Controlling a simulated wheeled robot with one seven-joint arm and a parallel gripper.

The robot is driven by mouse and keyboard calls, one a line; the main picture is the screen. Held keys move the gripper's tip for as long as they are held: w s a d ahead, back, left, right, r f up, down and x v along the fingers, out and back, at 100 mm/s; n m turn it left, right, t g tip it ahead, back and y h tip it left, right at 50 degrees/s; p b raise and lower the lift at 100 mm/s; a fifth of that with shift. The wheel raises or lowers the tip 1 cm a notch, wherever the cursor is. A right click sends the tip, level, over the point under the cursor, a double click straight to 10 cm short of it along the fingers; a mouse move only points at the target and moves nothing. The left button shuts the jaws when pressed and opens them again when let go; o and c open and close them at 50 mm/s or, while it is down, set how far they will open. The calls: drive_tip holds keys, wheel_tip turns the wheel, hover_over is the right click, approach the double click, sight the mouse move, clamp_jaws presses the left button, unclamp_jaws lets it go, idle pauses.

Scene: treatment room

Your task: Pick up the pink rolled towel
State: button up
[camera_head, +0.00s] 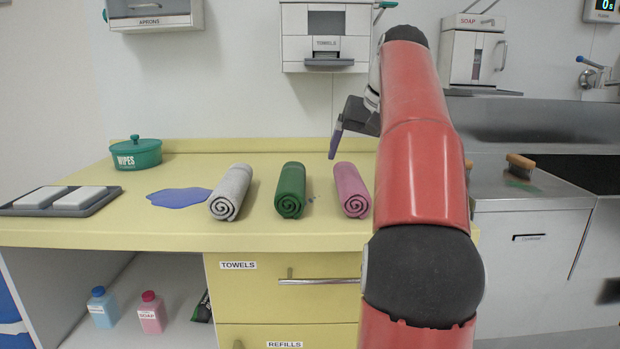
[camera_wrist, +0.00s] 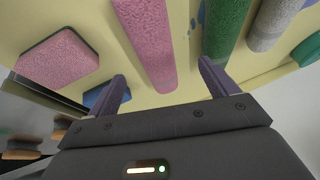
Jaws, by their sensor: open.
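The pink rolled towel (camera_head: 352,190) lies on the yellow counter at the right end of a row of three rolled towels. In the wrist view the pink towel (camera_wrist: 148,40) runs lengthwise between my two fingers as seen, with its near end short of the gripper body. My gripper (camera_head: 335,152) is above and behind the towel in the head view, pointing down, apart from it. It is open and empty; both purple fingers show in the wrist view (camera_wrist: 163,77). My red arm hides the counter to the right of the towel in the head view.
A green rolled towel (camera_head: 290,190) and a grey one (camera_head: 230,192) lie to the left. A flat pink piece (camera_wrist: 60,62) and a blue item (camera_wrist: 96,97) show beside the pink towel in the wrist view. A blue puddle (camera_head: 180,197) and wipes tub (camera_head: 136,153) are farther left.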

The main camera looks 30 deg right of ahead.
sight(353, 174)
drive_tip(key=shift+w+d+f, duration=0.1)
drive_tip(key=shift+w+f, duration=0.15)
drive_tip(key=x, duration=0.2)
drive_tip(key=b+x, duration=0.1)
drive_tip(key=x, duration=0.1)
drive_tip(key=b+x, duration=0.1)
drive_tip(key=x, duration=0.2)
drive_tip(key=shift+s+d, duration=0.1)
drive_tip(key=shift+d, duration=0.2)
drive_tip(key=c, duration=1.1)
drive_tip(key=shift+r, duration=0.15)
